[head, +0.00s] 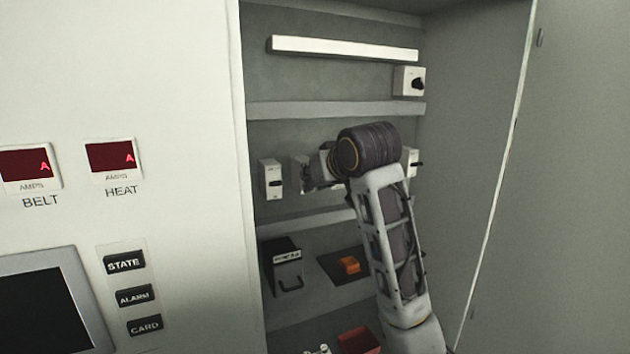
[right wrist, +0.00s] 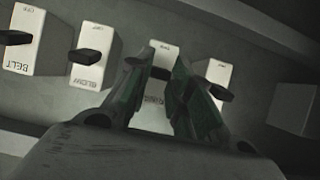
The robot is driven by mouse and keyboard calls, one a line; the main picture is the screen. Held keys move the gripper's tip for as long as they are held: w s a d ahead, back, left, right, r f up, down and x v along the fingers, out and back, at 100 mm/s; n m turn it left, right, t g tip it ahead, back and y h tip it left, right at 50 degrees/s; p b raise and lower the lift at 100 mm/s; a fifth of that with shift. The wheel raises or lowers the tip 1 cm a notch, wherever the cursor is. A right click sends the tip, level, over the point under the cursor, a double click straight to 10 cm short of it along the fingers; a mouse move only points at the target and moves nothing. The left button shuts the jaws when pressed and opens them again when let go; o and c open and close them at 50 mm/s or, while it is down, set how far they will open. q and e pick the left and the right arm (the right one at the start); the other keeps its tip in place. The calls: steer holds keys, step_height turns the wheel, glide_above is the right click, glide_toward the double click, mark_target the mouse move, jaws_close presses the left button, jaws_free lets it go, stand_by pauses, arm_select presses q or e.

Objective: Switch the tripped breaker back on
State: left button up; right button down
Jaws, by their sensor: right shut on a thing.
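A row of white breakers with black levers is mounted inside the open cabinet. In the right wrist view one is labelled BELT (right wrist: 22,62), and the breaker beside it (right wrist: 88,72) has a label I cannot read surely. A middle breaker (right wrist: 164,52) is partly covered by my right gripper (right wrist: 160,68). Another breaker (right wrist: 219,72) is just right of the fingers. In the head view the gripper (head: 316,170) is at the row, beside the leftmost breaker (head: 270,180). I cannot tell the covered lever's position. My left gripper is out of view.
A rotary switch (head: 408,82) and a light bar (head: 345,48) are above. A black box with a handle (head: 284,268) and an orange item (head: 349,265) are below. The panel front (head: 190,120) is at left, the open door (head: 570,180) at right.

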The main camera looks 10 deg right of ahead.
steer(key=c, duration=1.3)
jaws_free()
steer(key=v, duration=1)
steer(key=shift+r, duration=0.1)
steer(key=shift+r, duration=0.1)
steer(key=shift+s+r, duration=0.25)
steer(key=shift+s, duration=0.2)
